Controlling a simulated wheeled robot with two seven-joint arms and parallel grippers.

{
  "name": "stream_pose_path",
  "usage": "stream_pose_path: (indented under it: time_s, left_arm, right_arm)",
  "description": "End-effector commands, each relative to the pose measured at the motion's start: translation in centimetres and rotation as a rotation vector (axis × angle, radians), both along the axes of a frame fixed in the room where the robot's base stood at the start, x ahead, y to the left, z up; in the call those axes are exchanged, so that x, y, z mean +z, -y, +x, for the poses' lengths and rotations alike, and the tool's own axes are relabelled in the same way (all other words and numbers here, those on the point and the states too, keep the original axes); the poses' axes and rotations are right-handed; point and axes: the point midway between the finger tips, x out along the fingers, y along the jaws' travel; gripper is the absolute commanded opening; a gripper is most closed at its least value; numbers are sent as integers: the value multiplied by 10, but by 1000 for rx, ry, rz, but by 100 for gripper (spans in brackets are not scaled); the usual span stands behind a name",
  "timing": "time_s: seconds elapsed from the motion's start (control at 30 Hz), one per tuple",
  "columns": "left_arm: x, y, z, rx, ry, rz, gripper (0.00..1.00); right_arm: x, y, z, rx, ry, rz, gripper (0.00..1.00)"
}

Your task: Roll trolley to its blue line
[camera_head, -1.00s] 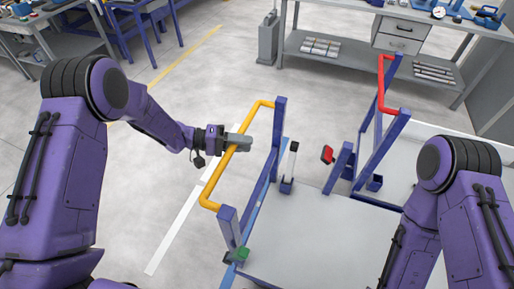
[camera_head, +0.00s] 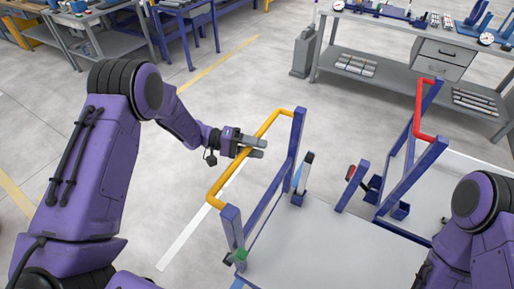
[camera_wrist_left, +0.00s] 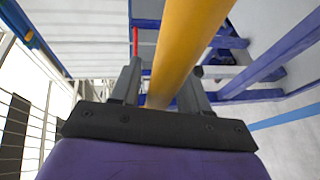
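The trolley has a pale grey deck (camera_head: 320,240), blue posts and a yellow handle (camera_head: 225,180) on its left side. My left gripper (camera_head: 260,148) is at the middle of the yellow handle, with a finger on each side of the bar. In the left wrist view the handle (camera_wrist_left: 185,45) runs between the fingers (camera_wrist_left: 163,85), which look closed around it. A blue line (camera_wrist_left: 285,118) shows on the floor at right in that view. In the head view only part of my right arm shows; its gripper is out of view.
A second blue frame with a red handle (camera_head: 418,112) stands right of the deck. A white line (camera_head: 200,220) lies on the floor left of the trolley.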

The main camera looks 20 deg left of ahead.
Motion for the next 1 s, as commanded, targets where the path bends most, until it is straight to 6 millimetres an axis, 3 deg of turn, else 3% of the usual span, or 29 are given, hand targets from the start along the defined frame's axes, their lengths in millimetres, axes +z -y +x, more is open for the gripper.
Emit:
stream_pose_path:
  time_s: [0.33,0.7,0.83,1.0]
  left_arm:
    - [0,-5,-1,2,1,-1,48]
    - [12,-82,-17,4,1,-1,48]
    - [17,-98,-21,2,2,-1,48]
    - [19,-102,-22,0,-1,-2,48]
  right_arm:
    - [-3,0,0,0,0,0,0]
    - [-28,0,0,0,0,0,0]
    - [-31,0,0,0,0,0,0]
    - [-30,0,0,0,0,0,0]
